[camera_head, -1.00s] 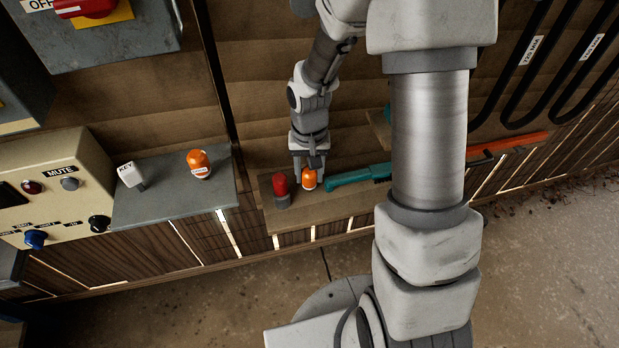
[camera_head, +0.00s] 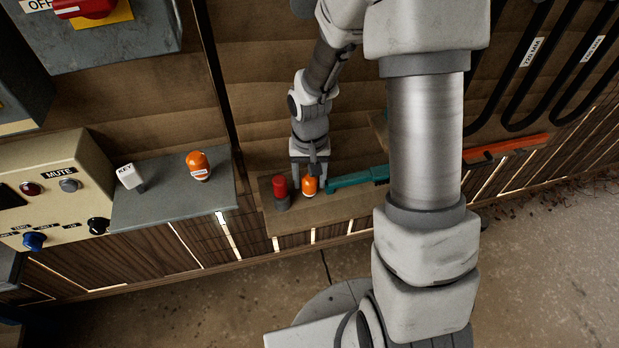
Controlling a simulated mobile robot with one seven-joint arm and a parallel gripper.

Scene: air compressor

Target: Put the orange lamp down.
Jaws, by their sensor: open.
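An orange lamp (camera_head: 310,186) stands upright on the wooden shelf (camera_head: 335,208), just right of a red lamp (camera_head: 281,190). My gripper (camera_head: 310,172) is at the orange lamp, pointing down, with its fingers apart around or just above the lamp's top. The right finger shows clear of the lamp's side. The lamp's base looks to rest on the shelf. A second orange lamp (camera_head: 198,165) with a white label stands on the grey plate to the left.
A teal tool (camera_head: 358,178) lies on the shelf close to the right of my gripper. The grey plate (camera_head: 165,215) also carries a white KEY block (camera_head: 128,175). A beige MUTE panel (camera_head: 50,190) stands at the far left. An orange-red bar (camera_head: 515,147) is at the right.

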